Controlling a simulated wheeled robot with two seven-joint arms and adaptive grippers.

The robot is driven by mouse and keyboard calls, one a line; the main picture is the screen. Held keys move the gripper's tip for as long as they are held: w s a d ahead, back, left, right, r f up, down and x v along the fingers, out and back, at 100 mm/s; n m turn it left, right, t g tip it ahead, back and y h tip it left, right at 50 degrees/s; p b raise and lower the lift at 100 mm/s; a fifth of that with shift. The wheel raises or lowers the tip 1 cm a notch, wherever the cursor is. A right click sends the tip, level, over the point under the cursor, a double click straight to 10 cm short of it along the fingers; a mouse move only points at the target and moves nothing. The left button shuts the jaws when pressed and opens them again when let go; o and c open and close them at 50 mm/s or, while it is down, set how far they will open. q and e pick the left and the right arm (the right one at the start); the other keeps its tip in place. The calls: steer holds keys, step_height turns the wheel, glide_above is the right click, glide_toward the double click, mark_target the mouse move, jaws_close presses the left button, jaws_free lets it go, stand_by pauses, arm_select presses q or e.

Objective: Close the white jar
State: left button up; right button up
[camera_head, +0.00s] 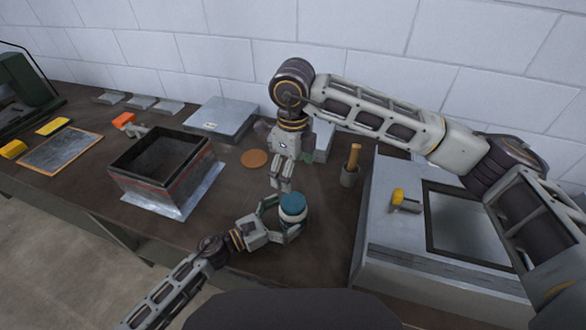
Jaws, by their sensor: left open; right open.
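The white jar (293,214) stands near the front edge of the bench, with a pale body and a teal round top. I cannot tell whether the teal top is a lid or the contents. My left gripper (280,216) is open, with its fingers reaching around the jar's left and front sides; contact is unclear. My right gripper (281,187) points down just behind and left of the jar's top. It is open and empty, its fingertips close together. A flat orange-brown disc (254,158) lies on the bench, behind and left of my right gripper.
An open dark box (200,178) on a metal sheet stands to the left. A grey metal case (222,118) lies at the back. Bare bench surrounds the disc.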

arm_select(q)
steer(key=shift+v, duration=4.85)
